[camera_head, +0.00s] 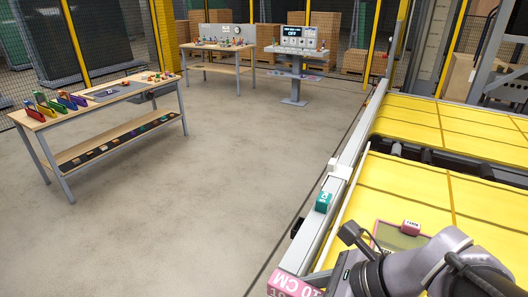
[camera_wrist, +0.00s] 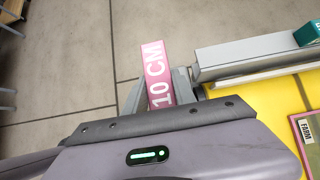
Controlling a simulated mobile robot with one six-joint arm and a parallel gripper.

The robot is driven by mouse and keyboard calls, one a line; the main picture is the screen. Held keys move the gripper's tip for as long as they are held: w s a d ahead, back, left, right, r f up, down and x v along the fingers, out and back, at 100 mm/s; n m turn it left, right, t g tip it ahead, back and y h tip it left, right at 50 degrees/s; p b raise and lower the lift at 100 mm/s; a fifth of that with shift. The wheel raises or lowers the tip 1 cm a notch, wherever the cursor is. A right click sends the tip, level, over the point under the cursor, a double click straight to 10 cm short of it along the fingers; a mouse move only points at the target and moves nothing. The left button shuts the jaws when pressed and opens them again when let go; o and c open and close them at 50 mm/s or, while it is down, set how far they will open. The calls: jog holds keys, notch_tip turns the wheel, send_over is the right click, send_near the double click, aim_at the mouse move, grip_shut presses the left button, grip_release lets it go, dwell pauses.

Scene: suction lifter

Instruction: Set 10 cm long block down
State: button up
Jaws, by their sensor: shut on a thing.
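The pink block (camera_wrist: 153,62) with white "10 CM" lettering stands out between the two grey fingers of my gripper (camera_wrist: 160,88) in the wrist view. My gripper is shut on it. In the head view the pink block (camera_head: 288,286) shows at the bottom edge, by the near end of the grey rail, partly cut off by the frame. In the wrist view it is above the grey floor, left of the rail end. I cannot tell whether it touches anything below.
A grey rail (camera_head: 348,160) edges the yellow conveyor (camera_head: 480,205). A teal block (camera_head: 323,202) sits on the rail. A pink-edged panel (camera_head: 400,238) labelled "FARM" lies on the yellow surface. Workbenches (camera_head: 110,93) and a control stand (camera_head: 294,62) are farther off; the floor between is clear.

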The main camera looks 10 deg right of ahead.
jog(key=w+d+p, duration=0.1)
jog(key=w+p, duration=0.2)
jog(key=w, duration=0.1)
jog(key=w+d+f+p, duration=0.1)
jog(key=w+p, duration=0.3)
jog(key=w, duration=0.1)
jog(key=w+d+p, duration=0.2)
jog(key=w+p, duration=0.2)
jog(key=w, duration=0.1)
jog(key=shift+f, duration=0.25)
notch_tip(320, 180, down, 4)
jog(key=shift+w+r+b, duration=0.1)
jog(key=shift+r+b, duration=0.15)
jog(key=shift+b, duration=0.45)
jog(key=shift+w, duration=0.15)
